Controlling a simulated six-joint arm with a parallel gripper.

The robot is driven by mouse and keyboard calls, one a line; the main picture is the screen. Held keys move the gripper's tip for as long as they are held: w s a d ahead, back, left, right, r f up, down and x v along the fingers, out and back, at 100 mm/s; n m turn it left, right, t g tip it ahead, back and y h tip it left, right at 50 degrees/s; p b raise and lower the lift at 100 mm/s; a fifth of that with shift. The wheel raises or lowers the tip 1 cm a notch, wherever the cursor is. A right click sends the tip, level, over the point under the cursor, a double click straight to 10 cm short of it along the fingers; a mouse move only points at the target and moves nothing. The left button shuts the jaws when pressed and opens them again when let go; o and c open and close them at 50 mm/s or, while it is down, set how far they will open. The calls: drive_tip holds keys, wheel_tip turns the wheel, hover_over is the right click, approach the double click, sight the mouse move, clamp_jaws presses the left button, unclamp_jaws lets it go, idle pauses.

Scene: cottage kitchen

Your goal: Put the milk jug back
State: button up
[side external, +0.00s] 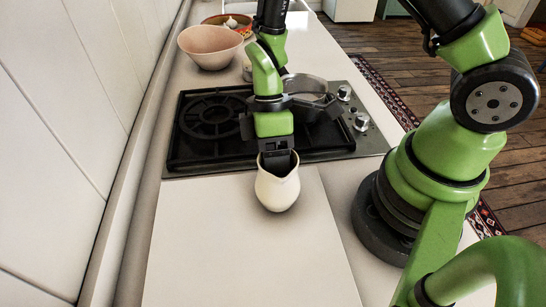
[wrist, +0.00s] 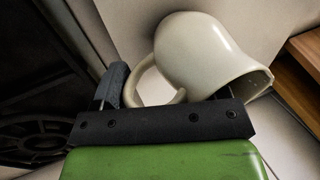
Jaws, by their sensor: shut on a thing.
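The cream milk jug (side external: 278,188) is upright in the side external view, over the pale slab (side external: 240,245) in front of the hob. I cannot tell whether its base touches the slab. My gripper (side external: 279,160) points down at the jug's far side and is shut on it. In the wrist view the jug (wrist: 200,52) shows its round body and its looped handle. A dark finger (wrist: 117,85) of my gripper stands beside the handle. The other finger is mostly hidden, so the exact contact is unclear.
A black gas hob (side external: 215,118) with knobs lies just behind the jug, with a metal pan (side external: 306,86) on it. A pinkish bowl (side external: 209,46) and a patterned bowl (side external: 232,22) stand farther back. A tiled wall (side external: 60,120) bounds the left. The slab's front is clear.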

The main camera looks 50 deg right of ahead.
drive_tip(key=shift+f, duration=0.25)
drive_tip(key=o, duration=1.3)
drive_tip(key=shift+c, duration=0.2)
drive_tip(key=v, duration=1.1)
drive_tip(key=s+d+r+m+t, duration=0.1)
drive_tip(key=s+r+m+t, duration=0.4)
drive_tip(key=r+m, duration=0.1)
drive_tip(key=s+d+r+m+t+h, duration=0.1)
drive_tip(key=s+r+m+t, duration=0.4)
drive_tip(key=r, duration=0.4)
drive_tip(key=shift+s+d+r+m, duration=0.2)
drive_tip(key=shift+s+m, duration=0.25)
drive_tip(key=shift+m, duration=0.75)
